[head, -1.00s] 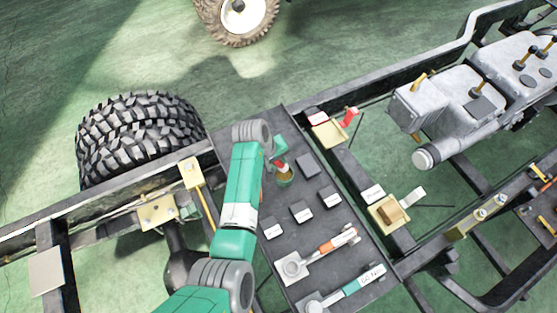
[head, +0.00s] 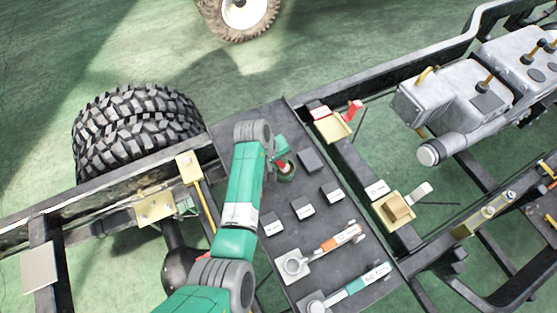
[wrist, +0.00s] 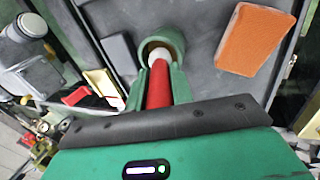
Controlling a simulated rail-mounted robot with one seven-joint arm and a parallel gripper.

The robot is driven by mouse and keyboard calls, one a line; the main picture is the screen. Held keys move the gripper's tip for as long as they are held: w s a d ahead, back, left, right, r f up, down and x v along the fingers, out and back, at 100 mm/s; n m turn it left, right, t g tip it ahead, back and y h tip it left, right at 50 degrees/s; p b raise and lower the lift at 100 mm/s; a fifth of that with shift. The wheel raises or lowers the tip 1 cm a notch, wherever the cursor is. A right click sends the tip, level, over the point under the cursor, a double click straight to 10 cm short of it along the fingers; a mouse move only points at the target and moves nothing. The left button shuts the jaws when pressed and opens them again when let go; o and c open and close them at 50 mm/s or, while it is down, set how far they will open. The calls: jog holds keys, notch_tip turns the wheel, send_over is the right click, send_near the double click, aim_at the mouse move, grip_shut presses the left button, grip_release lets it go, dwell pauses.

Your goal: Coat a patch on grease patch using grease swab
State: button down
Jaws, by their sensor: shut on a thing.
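The grease swab (wrist: 161,84) has a red handle and a white tip. My green gripper (wrist: 158,95) is shut on its handle in the wrist view. The white tip is at the mouth of a round green pot (wrist: 163,41), and how deep it sits is hard to tell. In the head view the pot (head: 287,172) stands on the dark tray, with the red swab (head: 282,163) over it and my gripper (head: 279,146) just behind. I cannot tell which surface is the grease patch.
The dark tray (head: 262,120) carries black blocks (head: 302,208), an orange-handled tool (head: 340,237) and a teal-handled tool (head: 362,285). An orange block (wrist: 255,38) lies right of the pot in the wrist view. Yellow brackets (head: 334,127) with levers sit on the chassis rail to the right.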

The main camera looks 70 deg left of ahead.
jog(key=shift+f+b, duration=0.3)
jog(key=shift+f, duration=0.5)
dwell(1.5)
notch_tip(320, 180, up, 8)
jog(key=p, duration=0.7)
jog(key=shift+f, duration=0.4)
